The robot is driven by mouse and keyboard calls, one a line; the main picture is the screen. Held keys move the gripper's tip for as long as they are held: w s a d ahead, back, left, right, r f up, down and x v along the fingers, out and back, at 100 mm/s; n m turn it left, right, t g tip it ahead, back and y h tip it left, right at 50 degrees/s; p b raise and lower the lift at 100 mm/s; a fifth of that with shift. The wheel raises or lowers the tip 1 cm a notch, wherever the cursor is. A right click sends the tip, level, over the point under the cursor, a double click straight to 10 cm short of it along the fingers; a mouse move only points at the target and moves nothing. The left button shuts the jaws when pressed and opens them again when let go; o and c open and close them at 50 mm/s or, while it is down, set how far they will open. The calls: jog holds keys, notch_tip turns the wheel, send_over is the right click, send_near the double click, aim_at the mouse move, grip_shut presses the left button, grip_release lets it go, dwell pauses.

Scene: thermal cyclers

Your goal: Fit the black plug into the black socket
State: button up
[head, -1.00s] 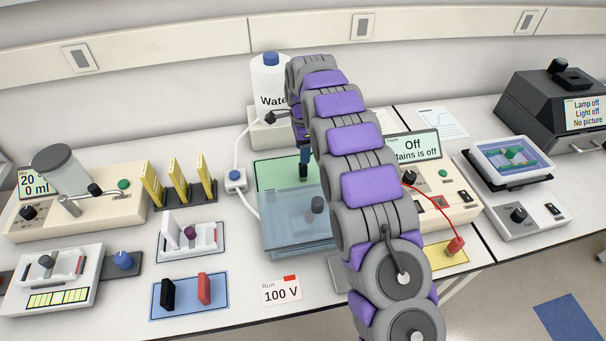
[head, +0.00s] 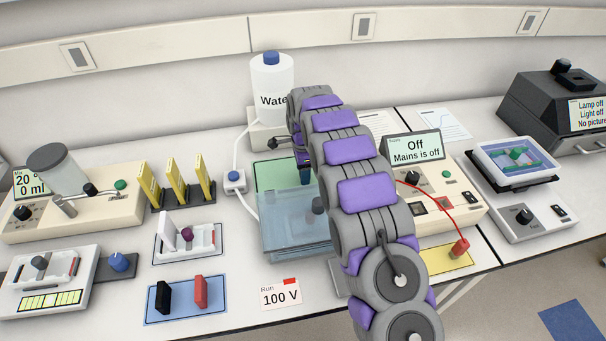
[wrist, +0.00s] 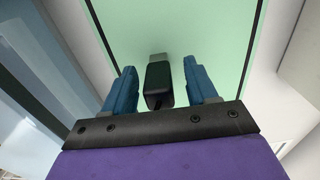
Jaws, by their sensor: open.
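A black plug-like block (wrist: 159,84) with a grey tip shows in the wrist view, over a green surface. It sits between the two blue fingers of my gripper (wrist: 160,68), with gaps on both sides. In the head view my gripper (head: 306,175) is over the green mat behind the clear tank, mostly hidden by my arm. The plug cannot be made out there. The cream power supply (head: 447,200) reads "Off, Mains is off"; my arm covers its left part, and I cannot make out a black socket.
A red plug (head: 460,248) on a red lead stands on a yellow pad. The clear tank (head: 285,225) is close to my arm. A water bottle (head: 272,90) stands behind. A black block (head: 163,297) and a red block (head: 201,291) stand on a blue mat at front left.

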jog(key=shift+c, duration=0.2)
grip_shut()
jog(key=shift+r, duration=0.15)
